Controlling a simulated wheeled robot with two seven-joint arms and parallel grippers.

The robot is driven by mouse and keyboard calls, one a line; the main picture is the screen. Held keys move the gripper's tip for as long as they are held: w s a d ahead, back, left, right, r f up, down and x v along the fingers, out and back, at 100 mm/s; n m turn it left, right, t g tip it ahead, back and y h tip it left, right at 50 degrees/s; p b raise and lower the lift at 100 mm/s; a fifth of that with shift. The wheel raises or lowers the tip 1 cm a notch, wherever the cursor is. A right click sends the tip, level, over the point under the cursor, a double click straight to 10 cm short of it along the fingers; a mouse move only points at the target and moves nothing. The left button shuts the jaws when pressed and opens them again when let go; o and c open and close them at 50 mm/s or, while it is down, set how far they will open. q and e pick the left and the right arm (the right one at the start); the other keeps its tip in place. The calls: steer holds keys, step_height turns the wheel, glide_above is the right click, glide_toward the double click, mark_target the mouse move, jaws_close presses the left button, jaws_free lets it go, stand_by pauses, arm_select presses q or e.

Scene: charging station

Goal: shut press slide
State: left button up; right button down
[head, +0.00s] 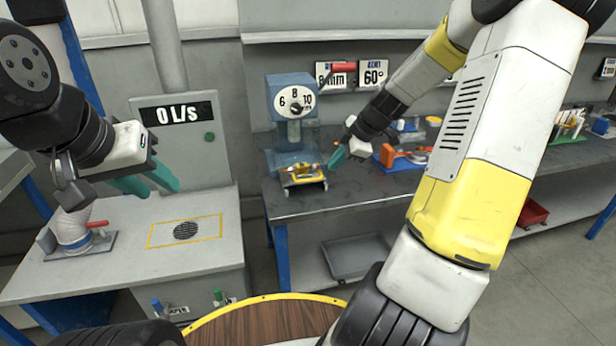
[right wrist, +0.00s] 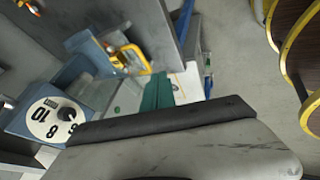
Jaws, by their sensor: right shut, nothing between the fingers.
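The blue press (head: 291,135) with a round white dial stands at the left end of the dark workbench. Its slide (head: 303,181), with yellow parts on top, sticks out at the front, near the bench edge. In the right wrist view the press dial (right wrist: 52,117) is at lower left and the yellow slide part (right wrist: 132,60) is above centre. My right gripper (head: 338,158) is shut and empty, just right of the slide and apart from it; its teal fingers (right wrist: 157,92) lie together. My left gripper (head: 150,184) is open and empty above the grey cabinet, far left of the press.
A grey tray (head: 350,256) is on the lower shelf.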

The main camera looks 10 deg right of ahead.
mark_target(304, 167)
arm_select(q)
steer(key=shift+s, duration=0.45)
arm_select(e)
steer(key=w+a+f, duration=0.3)
steer(key=w+f, duration=0.5)
steer(key=f, duration=0.2)
steer(key=shift+n, duration=0.3)
steer(key=shift+a, duration=0.1)
